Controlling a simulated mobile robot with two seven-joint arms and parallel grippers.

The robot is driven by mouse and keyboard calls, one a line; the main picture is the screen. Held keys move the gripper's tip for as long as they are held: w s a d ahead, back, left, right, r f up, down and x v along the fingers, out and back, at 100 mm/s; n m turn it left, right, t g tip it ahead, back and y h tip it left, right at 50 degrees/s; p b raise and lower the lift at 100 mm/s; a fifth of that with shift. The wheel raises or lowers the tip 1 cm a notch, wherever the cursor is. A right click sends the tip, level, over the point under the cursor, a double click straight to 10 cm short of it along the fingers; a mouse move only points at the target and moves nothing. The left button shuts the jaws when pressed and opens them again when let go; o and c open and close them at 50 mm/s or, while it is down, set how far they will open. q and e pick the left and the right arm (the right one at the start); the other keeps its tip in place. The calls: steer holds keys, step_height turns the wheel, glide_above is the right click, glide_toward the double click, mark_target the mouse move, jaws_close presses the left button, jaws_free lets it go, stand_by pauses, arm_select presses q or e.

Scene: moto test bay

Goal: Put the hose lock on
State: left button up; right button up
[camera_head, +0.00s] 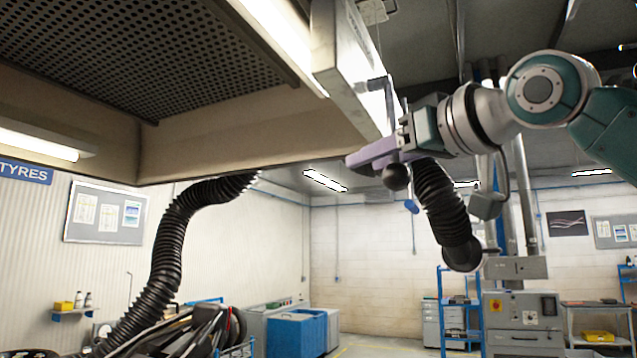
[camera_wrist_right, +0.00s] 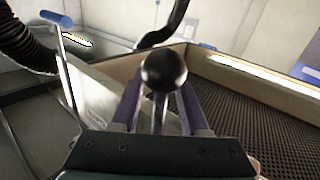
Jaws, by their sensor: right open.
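A black ball knob (camera_head: 397,177) on a thin metal stem, which may be the hose lock's lever, is beside my right gripper (camera_head: 372,155) below the hood's edge. In the right wrist view the ball (camera_wrist_right: 164,70) is between the two purple fingers of my right gripper (camera_wrist_right: 160,95). The fingers are open, with a visible gap on either side of the stem. A blue-ended metal rod (camera_wrist_right: 57,19) stands to the left of the fingers. The black ribbed hose (camera_head: 440,200) hangs just behind the gripper. My left gripper is not in view.
The large hood (camera_head: 250,150) with a perforated underside fills the upper left, close to my gripper. Another ribbed hose (camera_head: 165,255) hangs at the left. A grey control cabinet (camera_head: 523,325) and blue bins (camera_head: 297,333) stand on the floor further back.

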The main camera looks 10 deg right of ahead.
steer(key=shift+c, duration=0.4)
steer(key=shift+s, duration=0.1)
jaws_close()
stand_by(0.9)
